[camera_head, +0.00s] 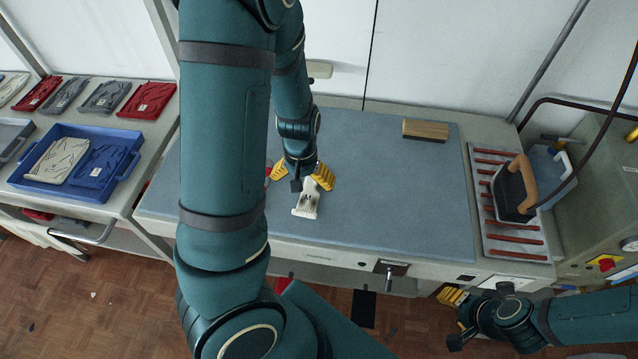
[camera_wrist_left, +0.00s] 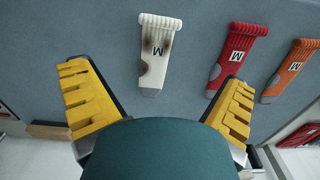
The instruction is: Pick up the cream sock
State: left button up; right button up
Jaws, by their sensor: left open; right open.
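The cream sock (camera_head: 307,205) lies on the blue-grey table pad (camera_head: 400,200), partly covered by my left gripper in the head view. In the left wrist view the cream sock (camera_wrist_left: 157,45) has a ribbed cuff, brown stains, an "M" mark and a grey toe. My left gripper (camera_head: 301,179) is open above it, with its yellow fingers spread to either side. In the left wrist view the sock lies ahead of and between the fingers (camera_wrist_left: 157,80), apart from both. My right gripper (camera_head: 455,319) is open and empty, low at the right, beyond the table's front edge.
In the left wrist view a red sock (camera_wrist_left: 236,50) and an orange sock (camera_wrist_left: 292,68) lie to the right. A wooden block (camera_head: 425,130) sits at the back, an iron (camera_head: 515,187) on a rack at right, and a blue tray (camera_head: 120,185) at left. The pad's right half is largely clear.

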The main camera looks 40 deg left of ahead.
pick_arm(q)
jog(key=b, duration=0.2)
send_over(305, 210)
jog(key=f, duration=0.5)
jog(key=shift+s+a, duration=0.25)
jog(key=shift+s, duration=0.1)
jog(key=f, duration=0.2)
jog(key=shift+w+f, duration=0.3)
jog(key=shift+s+d+f, duration=0.1)
jog(key=shift+f, duration=0.45)
notch_tip(305, 210, down, 4)
jog(key=shift+f+b, duration=0.1)
jog(key=shift+b, duration=0.45)
jog(key=shift+d, duration=0.1)
pick_arm(e)
jog(key=f, duration=0.3)
jog(key=shift+s+f, duration=0.15)
jog(key=shift+s, duration=0.2)
pick_arm(q)
jog(key=c, duration=0.9)
